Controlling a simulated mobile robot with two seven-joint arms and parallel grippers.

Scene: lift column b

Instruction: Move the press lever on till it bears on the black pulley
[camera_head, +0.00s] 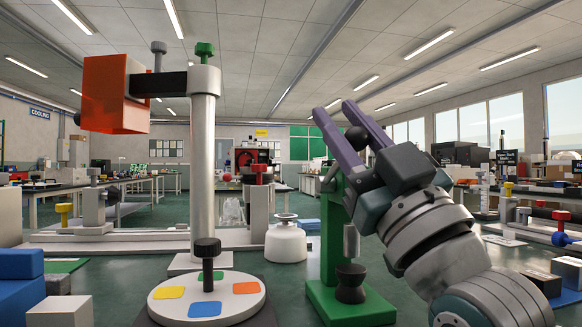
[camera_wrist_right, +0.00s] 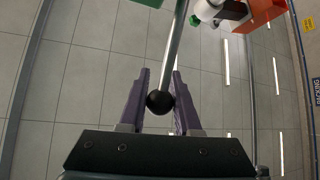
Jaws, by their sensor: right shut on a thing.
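The green press (camera_head: 331,215) stands right of centre in the head view. Its grey ram (camera_head: 350,241) hangs just above the black pulley (camera_head: 350,284), which sits upright on the green base. I cannot tell whether a thin gap is left between them. The lever's black ball (camera_head: 357,138) shows at the purple fingers of my right gripper (camera_head: 333,107). In the wrist view the right gripper (camera_wrist_right: 161,78) is shut on the press lever (camera_wrist_right: 172,55), with the ball (camera_wrist_right: 160,102) between the fingers. My left gripper is not in view.
A round white table (camera_head: 160,308) with coloured patches stands left of the press. Behind it rises a white column (camera_head: 204,150) with an orange box (camera_head: 112,95) on its arm. A white pot-like thing (camera_head: 286,242) stands on the floor left of the press.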

